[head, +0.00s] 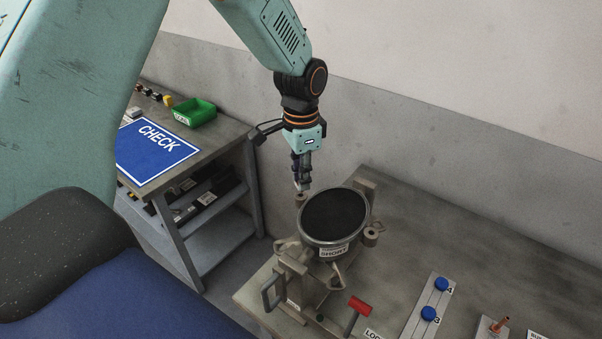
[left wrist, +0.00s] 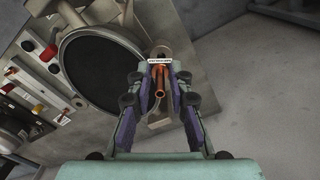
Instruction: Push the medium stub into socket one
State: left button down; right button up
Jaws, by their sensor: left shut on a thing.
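My left gripper (head: 303,186) points down at the far left side of the compressor (head: 333,215), just above a small metal socket (head: 300,200). In the left wrist view its fingers (left wrist: 160,76) are shut on a copper stub (left wrist: 160,88) with a small white label, too small to read. A round grey socket (left wrist: 160,51) shows just beyond the stub. I cannot tell whether the stub touches or enters it, and no number shows on it. A second socket (head: 371,238) stands at the compressor's right. My right gripper is not in view.
The compressor's label reads SHORT. A red-handled part (head: 358,304) stands in front of it. A plate (head: 428,301) with blue caps and another copper stub (head: 501,324) are at the right. A CHECK mat (head: 155,151) and green bin (head: 195,112) are on the left bench.

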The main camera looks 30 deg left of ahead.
pick_arm(q)
jog(key=shift+w+a+f, duration=0.1)
jog(key=shift+a, duration=0.05)
jog(key=shift+s+p, duration=0.2)
jog(key=shift+p, duration=0.25)
jog(key=shift+w+a, duration=0.1)
jog(key=shift+w, duration=0.05)
dwell(0.3)
jog(key=shift+s+d, duration=0.2)
jog(key=shift+d, duration=0.05)
jog(key=shift+p, duration=0.35)
jog(key=shift+w, duration=0.1)
